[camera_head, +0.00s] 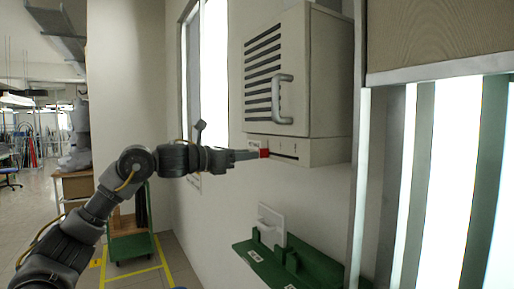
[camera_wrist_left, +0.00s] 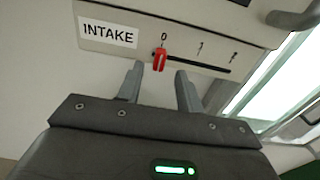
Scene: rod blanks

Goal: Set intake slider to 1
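The red intake slider knob (camera_wrist_left: 160,60) sits at the left end of a dark slot (camera_wrist_left: 205,66), under the mark 0. It also shows in the head view (camera_head: 264,153) on the lower front of the wall cabinet. A white label reading INTAKE (camera_wrist_left: 107,33) is left of the knob. The mark 1 (camera_wrist_left: 200,47) is right of 0, with another mark further right. My left gripper (camera_wrist_left: 159,74) is open, its fingertips on either side of the knob's lower end with gaps showing. In the head view its fingers (camera_head: 250,154) reach the knob from the left. My right gripper is out of view.
The cabinet (camera_head: 312,75) has a louvred door with a grey handle (camera_head: 282,99) above the slot. A green bracket shelf (camera_head: 300,265) is on the wall below. A green cart (camera_head: 131,246) stands at the back left.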

